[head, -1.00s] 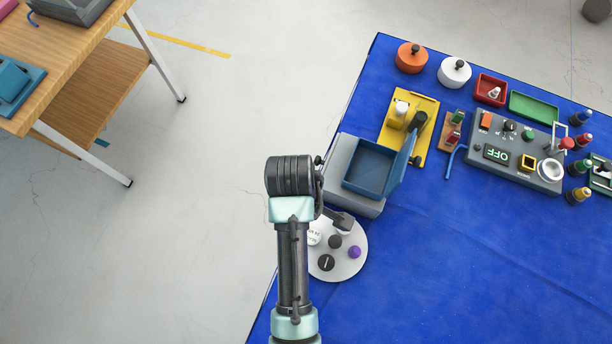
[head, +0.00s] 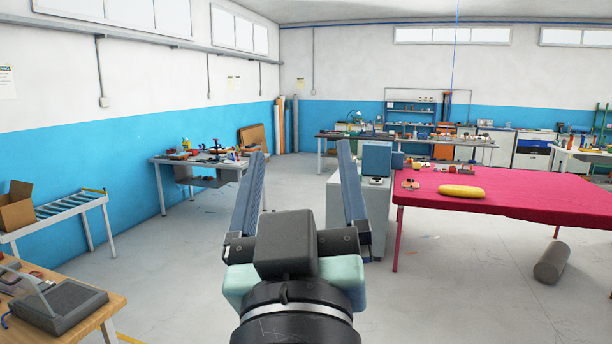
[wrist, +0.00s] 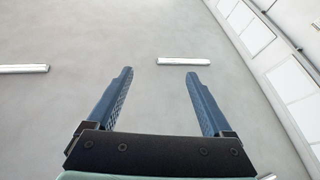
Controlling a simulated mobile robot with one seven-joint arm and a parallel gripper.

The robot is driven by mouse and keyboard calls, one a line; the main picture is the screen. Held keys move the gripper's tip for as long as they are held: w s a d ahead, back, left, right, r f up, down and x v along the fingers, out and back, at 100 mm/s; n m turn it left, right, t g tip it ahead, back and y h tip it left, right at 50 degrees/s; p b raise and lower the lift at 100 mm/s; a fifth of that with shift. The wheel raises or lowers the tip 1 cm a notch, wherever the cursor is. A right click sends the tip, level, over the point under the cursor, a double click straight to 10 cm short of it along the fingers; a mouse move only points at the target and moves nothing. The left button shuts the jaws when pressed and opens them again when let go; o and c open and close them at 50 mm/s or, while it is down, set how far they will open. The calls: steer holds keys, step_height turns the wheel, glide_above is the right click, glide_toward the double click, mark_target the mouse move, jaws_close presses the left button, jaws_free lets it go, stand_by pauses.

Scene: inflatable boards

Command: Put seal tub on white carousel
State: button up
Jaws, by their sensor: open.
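My gripper (head: 300,190) is open and empty, raised in front of the head camera with its two blue fingers pointing up and away. In the wrist view the open gripper (wrist: 158,95) points toward the ceiling, with nothing between its fingers. Neither the seal tub nor the white carousel can be made out in the views of this moment.
A red-covered table (head: 490,190) stands at the right with a yellow object (head: 462,191) on it. A wooden table (head: 75,310) with a grey device is at the lower left. A workbench (head: 200,165) stands further back.

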steer(key=s+r+m+t, duration=0.2)
steer(key=s+r+t, duration=0.2)
steer(key=s+r, duration=0.3)
step_height(320, 180, up, 2)
steer(key=shift+s+d+r, duration=0.1)
steer(key=shift+s+d, duration=0.2)
steer(key=shift+s, duration=0.05)
